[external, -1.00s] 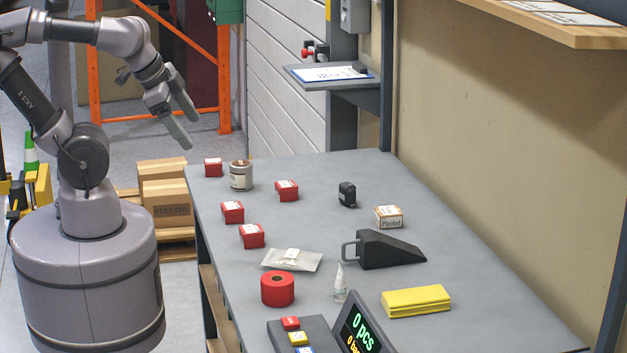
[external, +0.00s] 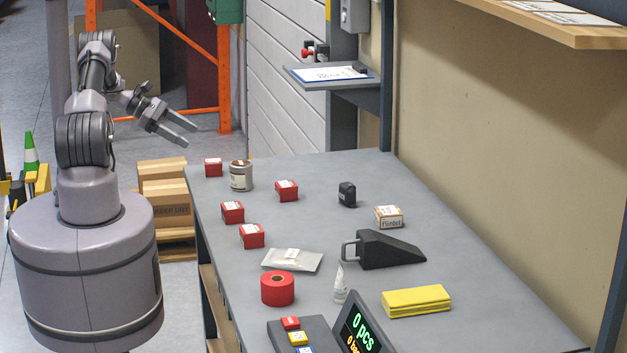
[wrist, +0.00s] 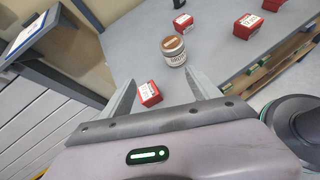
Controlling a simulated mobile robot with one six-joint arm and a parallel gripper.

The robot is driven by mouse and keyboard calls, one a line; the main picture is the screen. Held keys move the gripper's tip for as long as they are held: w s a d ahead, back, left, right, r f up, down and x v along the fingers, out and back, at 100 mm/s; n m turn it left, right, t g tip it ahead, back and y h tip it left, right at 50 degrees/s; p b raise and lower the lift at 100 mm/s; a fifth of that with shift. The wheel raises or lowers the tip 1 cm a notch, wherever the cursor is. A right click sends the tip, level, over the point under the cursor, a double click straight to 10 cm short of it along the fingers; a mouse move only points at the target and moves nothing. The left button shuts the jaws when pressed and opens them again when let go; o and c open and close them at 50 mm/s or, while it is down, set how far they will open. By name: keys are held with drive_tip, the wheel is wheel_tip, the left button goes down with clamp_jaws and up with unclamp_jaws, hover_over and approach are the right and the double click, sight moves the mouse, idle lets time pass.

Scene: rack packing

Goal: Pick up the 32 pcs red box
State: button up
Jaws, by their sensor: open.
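Several small red boxes with white labels lie on the grey table; the label counts are too small to read, so I cannot tell which is the 32 pcs one. One red box (external: 213,168) is at the far left corner beside a can, and others are farther right and nearer: a red box (external: 287,191), a red box (external: 232,213) and a red box (external: 251,237). My gripper (external: 188,135) is open and empty, above and beyond the far left corner. In the wrist view the corner red box (wrist: 149,94) shows between the fingers of my gripper (wrist: 160,77), apart from them.
The can (external: 241,176) stands close to the corner box. A black stamp (external: 347,194), a small carton (external: 389,217), a black wedge-shaped tool (external: 383,249), a red tape roll (external: 277,289) and a yellow pad (external: 416,301) lie farther right. A clipboard shelf (external: 330,84) stands behind the table.

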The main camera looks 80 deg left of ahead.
sight(206, 161)
drive_tip(key=s+a+f+n+t+y, duration=0.2)
drive_tip(key=s+a+f+n, duration=0.25)
drive_tip(key=s, duration=0.25)
drive_tip(key=b+x, duration=0.1)
drive_tip(key=x, duration=0.4)
drive_tip(key=b+x, duration=0.2)
drive_tip(key=x, duration=0.4)
drive_tip(key=shift+a+f, duration=0.15)
drive_tip(key=shift+f, duration=0.15)
drive_tip(key=b+x, duration=0.3)
drive_tip(key=x, duration=0.3)
drive_tip(key=shift+r, duration=0.25)
drive_tip(key=c, duration=1.5)
